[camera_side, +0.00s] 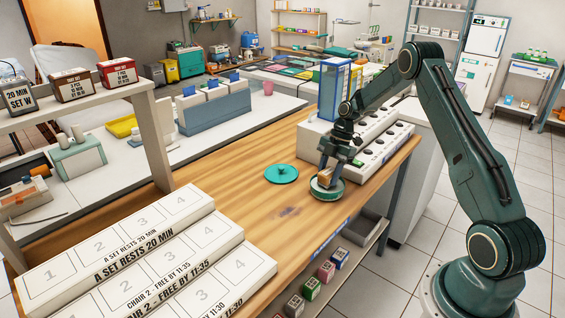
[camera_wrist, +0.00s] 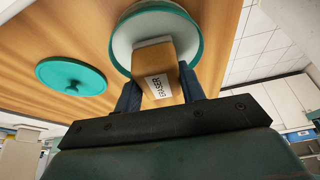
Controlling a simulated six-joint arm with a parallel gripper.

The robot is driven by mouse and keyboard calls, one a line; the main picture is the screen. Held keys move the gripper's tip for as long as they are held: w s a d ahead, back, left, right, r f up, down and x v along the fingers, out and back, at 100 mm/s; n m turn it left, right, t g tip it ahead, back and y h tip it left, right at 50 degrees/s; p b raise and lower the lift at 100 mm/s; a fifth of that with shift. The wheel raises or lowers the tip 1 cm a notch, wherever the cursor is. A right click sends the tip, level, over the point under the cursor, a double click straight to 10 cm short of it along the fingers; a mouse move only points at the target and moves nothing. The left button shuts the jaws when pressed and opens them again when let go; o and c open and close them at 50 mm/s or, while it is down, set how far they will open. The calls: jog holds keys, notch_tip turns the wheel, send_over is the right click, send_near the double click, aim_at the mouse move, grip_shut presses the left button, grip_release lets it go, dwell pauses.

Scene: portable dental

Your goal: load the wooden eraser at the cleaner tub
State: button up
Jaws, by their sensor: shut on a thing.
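The wooden eraser (camera_wrist: 156,72) is a tan block with a white label reading ERASER. My gripper (camera_wrist: 160,92) is shut on it, one finger on each side. In the side view my gripper (camera_side: 328,176) is low at the tub, and the eraser (camera_side: 323,175) shows small between the fingers. The cleaner tub (camera_side: 327,191) is a round green tub with a pale inside, on the wooden bench. In the wrist view the tub (camera_wrist: 123,40) lies behind the eraser's far end. I cannot tell whether the eraser touches the tub's floor.
A round green lid with a knob (camera_side: 281,174) lies on the wooden bench (camera_side: 240,205), left of the tub. A white unit with dark round slots (camera_side: 375,148) stands close behind my gripper. Stepped white racks with numbered places (camera_side: 120,250) fill the front left. The bench between is clear.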

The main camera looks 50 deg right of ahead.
aim_at(325, 172)
jog(key=shift+f, duration=0.6)
dwell(2.1)
jog(key=shift+r, duration=0.15)
jog(key=shift+r, duration=3.45)
jog(key=shift+a, duration=0.1)
jog(key=shift+w+a+m, duration=0.25)
jog(key=shift+a+m, duration=0.15)
jog(key=shift+a, duration=0.15)
jog(key=s+a+r+m+t+h, duration=0.1)
jog(key=a+m+t+h, duration=0.3)
jog(key=a+m, duration=1.2)
jog(key=shift+s+a+r+h, duration=0.25)
jog(key=shift+a+r, duration=0.25)
jog(key=shift+a, duration=2.1)
